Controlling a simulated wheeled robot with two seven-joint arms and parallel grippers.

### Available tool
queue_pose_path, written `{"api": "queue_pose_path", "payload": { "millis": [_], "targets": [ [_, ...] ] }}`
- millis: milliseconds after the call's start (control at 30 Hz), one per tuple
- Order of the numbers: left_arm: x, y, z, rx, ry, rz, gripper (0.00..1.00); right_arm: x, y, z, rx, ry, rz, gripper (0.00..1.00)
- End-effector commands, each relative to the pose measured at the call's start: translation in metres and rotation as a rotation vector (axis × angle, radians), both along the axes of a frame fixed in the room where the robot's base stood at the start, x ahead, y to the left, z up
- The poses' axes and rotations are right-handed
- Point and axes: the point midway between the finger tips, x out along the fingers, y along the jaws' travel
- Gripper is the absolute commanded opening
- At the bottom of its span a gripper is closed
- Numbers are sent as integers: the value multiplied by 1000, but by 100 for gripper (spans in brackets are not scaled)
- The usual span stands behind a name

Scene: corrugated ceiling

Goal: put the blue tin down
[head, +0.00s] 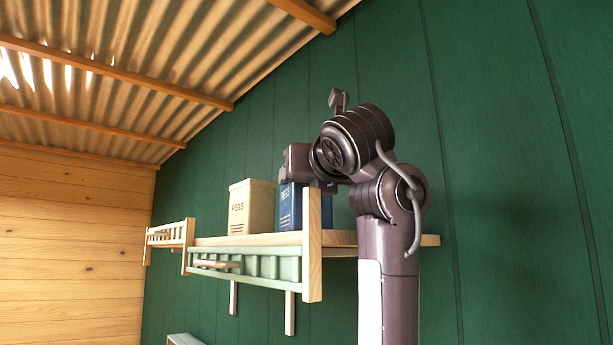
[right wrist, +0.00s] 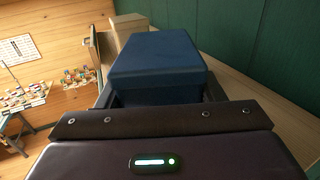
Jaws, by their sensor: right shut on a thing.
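The blue tin (head: 289,207), marked PEGS, is upright at the shelf, right of a cream tin. My right gripper (head: 318,187) is at its upper right part, and a wooden post hides some of the tin. In the right wrist view the blue tin (right wrist: 156,68) fills the space between the two dark fingers of my right gripper (right wrist: 160,97), which is shut on it. The tin's base is at about the height of the shelf board (head: 340,238); I cannot tell whether it touches. My left gripper is in neither view.
The cream tin (head: 251,207) stands close on the left. A pale green slatted rail (head: 245,266) and an upright wooden post (head: 312,250) front the shelf. The green wall (head: 480,150) is behind. The board shows bare wood right of the post.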

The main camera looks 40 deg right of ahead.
Motion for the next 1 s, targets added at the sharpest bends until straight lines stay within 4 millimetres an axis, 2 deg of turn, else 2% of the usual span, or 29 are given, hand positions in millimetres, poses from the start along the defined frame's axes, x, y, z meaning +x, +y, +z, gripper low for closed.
{"api": "queue_pose_path", "payload": {
  "millis": [300, 333, 500, 833, 1000],
  "targets": [
    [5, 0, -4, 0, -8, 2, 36, -1, 0, -4, -1, -3, 1, 23],
    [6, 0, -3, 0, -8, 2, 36, 0, 0, -3, -1, 0, 0, 64],
    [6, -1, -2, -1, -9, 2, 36, 0, 0, -2, -1, 0, 0, 84],
    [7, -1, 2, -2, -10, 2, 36, 0, 0, 3, 0, 0, 0, 84],
    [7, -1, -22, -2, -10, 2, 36, -24, 9, -5, -1, -5, 3, 84]
  ]
}}
